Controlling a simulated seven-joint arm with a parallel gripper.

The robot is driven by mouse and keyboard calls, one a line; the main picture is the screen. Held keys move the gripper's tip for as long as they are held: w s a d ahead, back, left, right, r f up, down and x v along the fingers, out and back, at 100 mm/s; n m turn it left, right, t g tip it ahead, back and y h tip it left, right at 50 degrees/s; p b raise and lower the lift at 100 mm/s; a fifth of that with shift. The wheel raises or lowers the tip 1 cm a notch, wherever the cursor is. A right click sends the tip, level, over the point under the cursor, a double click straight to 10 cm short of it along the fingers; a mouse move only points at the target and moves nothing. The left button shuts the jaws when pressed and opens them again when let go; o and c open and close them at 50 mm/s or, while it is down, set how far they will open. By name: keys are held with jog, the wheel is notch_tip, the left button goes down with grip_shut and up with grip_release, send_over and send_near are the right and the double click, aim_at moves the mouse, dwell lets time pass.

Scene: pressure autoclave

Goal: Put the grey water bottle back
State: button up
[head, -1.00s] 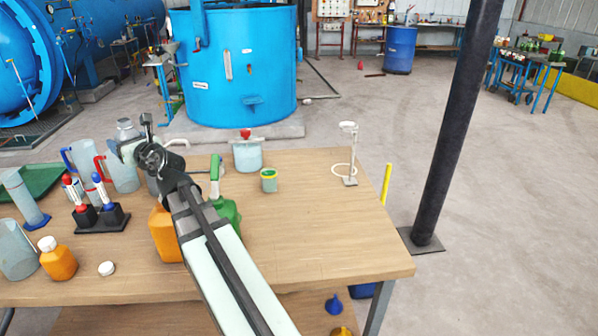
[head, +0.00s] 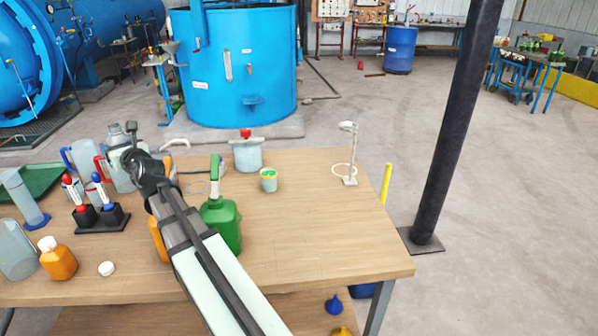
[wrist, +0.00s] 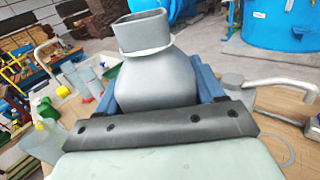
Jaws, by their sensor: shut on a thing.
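The grey water bottle (head: 118,140) shows in the head view at the back left of the wooden table, partly hidden by my gripper (head: 131,152). In the wrist view the grey bottle (wrist: 155,80) fills the space between the blue fingers of my gripper (wrist: 162,92), its neck and cap rising above them. My gripper is shut on it. The bottle looks about upright. Its base is hidden, so I cannot tell whether it touches the table (head: 310,230).
A red-handled jug (head: 101,165) stands close left of the bottle. A marker rack (head: 100,218) is nearer. A green bottle (head: 222,225) stands right of my arm, a partly hidden orange bottle (head: 157,238) beside it. A lidded pot (head: 247,155) stands behind. The table's right side is mostly clear.

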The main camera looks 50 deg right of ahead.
jog(key=d+r+m+h, duration=0.15)
jog(key=d+r, duration=0.25)
jog(key=d, duration=0.6)
jog(key=d+r+m+h, duration=0.15)
jog(key=d+r, duration=0.25)
jog(key=d, duration=0.7)
jog(key=s+d+f+g+h, duration=0.1)
jog(key=s+d+f, duration=0.2)
jog(key=d, duration=0.6)
jog(key=s+d+f+h, duration=0.1)
jog(key=s+d+f, duration=0.15)
jog(key=d, duration=0.55)
jog(key=s+d+f, duration=1.4)
jog(key=d, duration=0.3)
jog(key=shift+h, duration=0.3)
jog(key=shift+s+f, duration=0.1)
jog(key=shift+f, duration=5)
jog(key=shift+f, duration=0.15)
jog(key=o, duration=1.3)
